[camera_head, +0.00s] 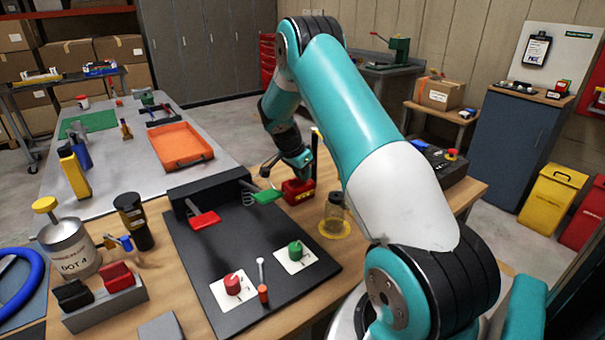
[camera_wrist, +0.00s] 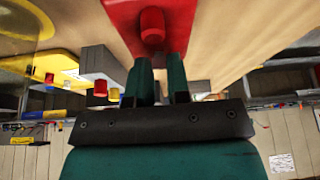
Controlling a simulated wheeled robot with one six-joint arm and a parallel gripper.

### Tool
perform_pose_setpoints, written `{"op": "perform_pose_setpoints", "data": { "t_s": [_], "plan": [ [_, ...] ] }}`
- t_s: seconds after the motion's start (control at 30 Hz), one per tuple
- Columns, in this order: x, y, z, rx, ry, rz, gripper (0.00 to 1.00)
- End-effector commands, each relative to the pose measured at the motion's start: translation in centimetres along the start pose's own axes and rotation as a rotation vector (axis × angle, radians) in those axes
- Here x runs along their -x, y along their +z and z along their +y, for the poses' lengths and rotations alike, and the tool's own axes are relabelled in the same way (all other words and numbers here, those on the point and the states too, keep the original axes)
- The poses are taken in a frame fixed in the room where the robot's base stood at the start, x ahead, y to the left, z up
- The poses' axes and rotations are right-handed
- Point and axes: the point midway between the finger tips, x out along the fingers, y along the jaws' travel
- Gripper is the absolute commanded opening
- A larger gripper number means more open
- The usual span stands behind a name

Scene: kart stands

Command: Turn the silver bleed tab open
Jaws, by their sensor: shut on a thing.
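A red block (camera_head: 298,193), which looks like the caliper, sits on the wooden bench behind the jar. In the wrist view the red block (camera_wrist: 124,12) and its round red knob (camera_wrist: 151,25) are at the top. My gripper (camera_head: 303,178) points down at the block from above. In the wrist view my gripper's two dark green fingers (camera_wrist: 161,68) are close together, their tips against the block's edge. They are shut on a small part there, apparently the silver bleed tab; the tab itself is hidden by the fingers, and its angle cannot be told.
A clear jar (camera_head: 335,207) stands on a yellow disc (camera_head: 336,232) just right of the block. A black board (camera_head: 190,262) with red (camera_head: 204,219) and green (camera_head: 266,196) handles lies to the left. A dark control box (camera_head: 440,160) is at the right.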

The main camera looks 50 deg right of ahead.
Motion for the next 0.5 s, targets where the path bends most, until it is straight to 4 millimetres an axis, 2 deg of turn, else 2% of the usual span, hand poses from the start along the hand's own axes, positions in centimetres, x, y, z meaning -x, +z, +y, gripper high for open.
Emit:
{"op": "perform_pose_setpoints", "data": {
  "t_s": [0.5],
  "plan": [
    [-0.13, -0.11, 0.36, 0.404, -0.17, 0.001, 0.0]
  ]
}}
